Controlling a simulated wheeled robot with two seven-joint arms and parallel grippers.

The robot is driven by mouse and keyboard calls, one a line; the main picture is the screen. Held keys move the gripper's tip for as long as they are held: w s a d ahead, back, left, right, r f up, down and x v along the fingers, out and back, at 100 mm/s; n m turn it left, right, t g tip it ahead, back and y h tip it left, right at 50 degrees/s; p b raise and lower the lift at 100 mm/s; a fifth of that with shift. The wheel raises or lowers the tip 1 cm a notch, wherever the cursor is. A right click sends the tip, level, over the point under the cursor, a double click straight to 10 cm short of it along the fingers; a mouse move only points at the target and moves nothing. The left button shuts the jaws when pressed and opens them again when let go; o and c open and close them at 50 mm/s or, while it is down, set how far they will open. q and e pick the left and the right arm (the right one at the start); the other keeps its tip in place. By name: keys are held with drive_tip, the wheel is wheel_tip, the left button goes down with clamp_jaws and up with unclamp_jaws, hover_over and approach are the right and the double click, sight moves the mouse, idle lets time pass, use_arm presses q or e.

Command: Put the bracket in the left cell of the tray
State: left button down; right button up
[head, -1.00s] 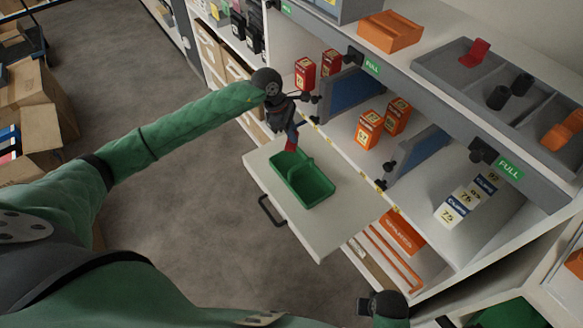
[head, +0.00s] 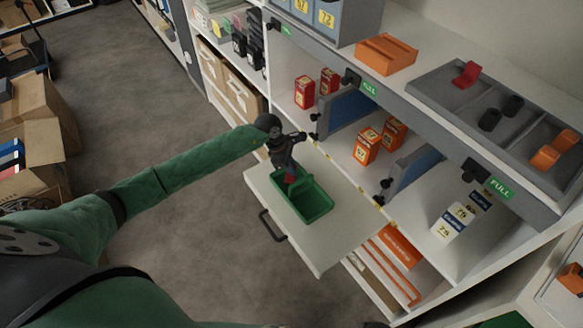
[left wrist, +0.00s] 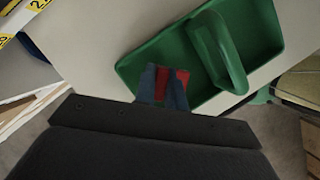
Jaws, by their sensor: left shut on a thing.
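A red piece, seemingly the bracket (left wrist: 165,84), sits between the blue-grey fingers of my left gripper (head: 290,176), which is shut on it. Much of it is hidden by the fingers. The gripper is at the far-left end of a green handled carrier (head: 318,212), to one side of its handle (left wrist: 217,50); I cannot tell whether the piece touches the floor of the carrier. A grey tray (head: 432,86) with three cells lies on the shelf top at the right. Its left cell holds another red piece (head: 467,74). My right gripper is not clearly in view.
The carrier rests on a white pull-out board (head: 325,258) with a dark handle. Black pieces (head: 490,119) and orange pieces (head: 553,150) lie in the other tray cells. An orange bin (head: 386,54) and blue dividers (head: 345,108) stand near.

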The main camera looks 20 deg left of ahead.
use_arm(q)
drive_tip(key=shift+f, duration=0.65)
use_arm(e)
drive_tip(key=shift+s+d+f, duration=0.1)
drive_tip(key=shift+s+f, duration=0.05)
drive_tip(key=shift+f, duration=0.3)
drive_tip(key=shift+s+d+f, duration=0.1)
drive_tip(key=shift+s+f, duration=0.05)
drive_tip(key=shift+f, duration=0.25)
use_arm(q)
drive_tip(key=shift+f, duration=0.1)
use_arm(e)
drive_tip(key=shift+a+r, duration=0.1)
drive_tip(key=shift+r, duration=0.15)
use_arm(q)
drive_tip(key=c, duration=1.5)
unclamp_jaws()
drive_tip(key=shift+o, duration=0.2)
use_arm(e)
drive_tip(key=shift+w+a+r, duration=0.1)
drive_tip(key=shift+w+r, duration=0.15)
drive_tip(key=shift+r, duration=0.1)
drive_tip(key=shift+f, duration=0.1)
